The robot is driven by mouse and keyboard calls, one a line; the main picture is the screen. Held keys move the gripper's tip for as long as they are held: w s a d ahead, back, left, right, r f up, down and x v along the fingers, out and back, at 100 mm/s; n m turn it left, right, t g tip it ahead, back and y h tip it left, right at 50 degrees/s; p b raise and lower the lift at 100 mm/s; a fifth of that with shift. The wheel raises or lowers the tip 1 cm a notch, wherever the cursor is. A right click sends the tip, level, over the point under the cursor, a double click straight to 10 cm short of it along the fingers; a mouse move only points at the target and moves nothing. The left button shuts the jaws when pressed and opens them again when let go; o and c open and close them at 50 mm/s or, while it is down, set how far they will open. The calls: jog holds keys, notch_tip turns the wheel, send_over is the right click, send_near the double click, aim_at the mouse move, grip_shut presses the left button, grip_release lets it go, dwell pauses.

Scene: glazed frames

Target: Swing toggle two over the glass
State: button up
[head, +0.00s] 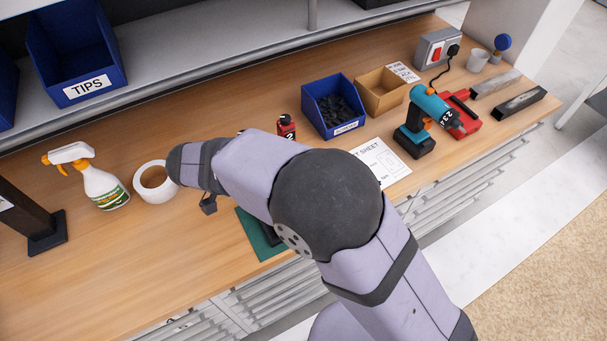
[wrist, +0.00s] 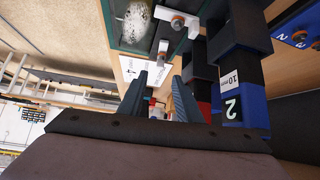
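My gripper (wrist: 158,80) shows in the wrist view with its two blue-grey fingers apart and nothing clearly held between them. Beyond the fingertips is a green-edged frame (wrist: 117,35) with a pale speckled patch behind its pane. Two white pieces with orange-brown tips, which look like toggles, are at its edge: one at the upper right (wrist: 178,20), one nearer the fingertips (wrist: 162,50). I cannot tell which is toggle two. In the head view my arm hides the gripper and most of the green piece (head: 254,238) on the bench.
Right of my fingers stands a dark and blue block (wrist: 232,105) marked "2" and "10 mm".

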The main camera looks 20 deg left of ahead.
jog(key=shift+p+x, duration=1.4)
jog(key=shift+x, duration=2.05)
grip_shut()
